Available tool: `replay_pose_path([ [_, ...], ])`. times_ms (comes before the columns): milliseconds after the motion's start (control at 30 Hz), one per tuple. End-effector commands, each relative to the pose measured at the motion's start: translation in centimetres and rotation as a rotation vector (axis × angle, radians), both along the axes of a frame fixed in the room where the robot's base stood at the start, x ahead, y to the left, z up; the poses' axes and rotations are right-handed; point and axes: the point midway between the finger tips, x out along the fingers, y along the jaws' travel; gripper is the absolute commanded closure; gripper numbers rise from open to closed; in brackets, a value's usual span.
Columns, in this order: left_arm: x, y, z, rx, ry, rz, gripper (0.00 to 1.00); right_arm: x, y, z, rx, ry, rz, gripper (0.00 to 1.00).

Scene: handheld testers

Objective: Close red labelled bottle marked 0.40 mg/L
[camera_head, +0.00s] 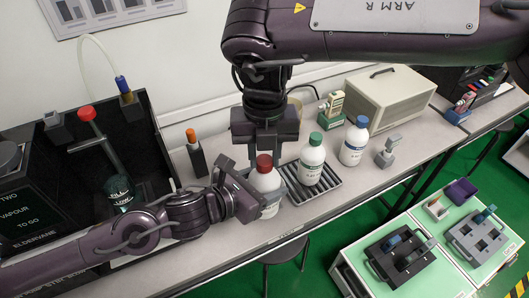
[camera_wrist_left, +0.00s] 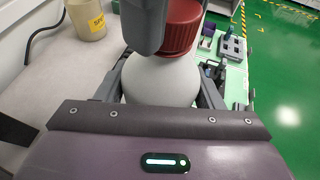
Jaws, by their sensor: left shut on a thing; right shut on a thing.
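A white bottle (camera_head: 266,182) with a red cap (camera_head: 264,162) is upright at the counter's front part. It also fills the middle of the left wrist view (camera_wrist_left: 160,82); its marking is not readable. My left gripper (camera_head: 246,192) is shut around the bottle's body from the left, with a finger on each side. My right gripper (camera_head: 263,148) points down over the bottle and is shut on the red cap. One of its grey fingers hides part of the cap (camera_wrist_left: 183,28) in the left wrist view. The cap sits at the bottle's neck; whether it is threaded tight cannot be told.
A green-capped bottle (camera_head: 312,160) stands on a dark ribbed tray (camera_head: 325,181) close to the right. A blue-capped bottle (camera_head: 354,142) stands farther right. An orange-topped holder (camera_head: 195,153) is behind left. A black case with tubing (camera_head: 150,130) is at the left.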

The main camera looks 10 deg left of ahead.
Motion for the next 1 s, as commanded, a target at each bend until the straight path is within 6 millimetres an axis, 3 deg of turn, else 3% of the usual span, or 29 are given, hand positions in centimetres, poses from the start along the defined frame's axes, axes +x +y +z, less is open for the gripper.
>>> replay_pose_path([
  [167,0.0,0.0,0.1,-0.001,-0.002,0.001,1.0,0.0,0.0,0.0,-0.001,0.0,-0.005,0.99],
  [200,0.0,0.0,0.1,0.0,-0.001,0.001,1.0,0.0,0.0,0.0,-0.001,0.0,-0.005,0.66],
  [367,0.0,0.0,0.1,0.0,-0.001,0.001,1.0,0.0,0.0,0.0,-0.001,0.0,-0.004,0.46],
  [733,0.0,0.0,0.1,-0.001,-0.002,0.0,1.0,0.1,0.0,0.8,0.0,-0.003,-0.005,0.46],
  [1000,0.0,0.0,0.1,-0.001,-0.002,0.0,1.0,0.1,0.0,5.9,0.001,-0.005,-0.006,0.46],
])
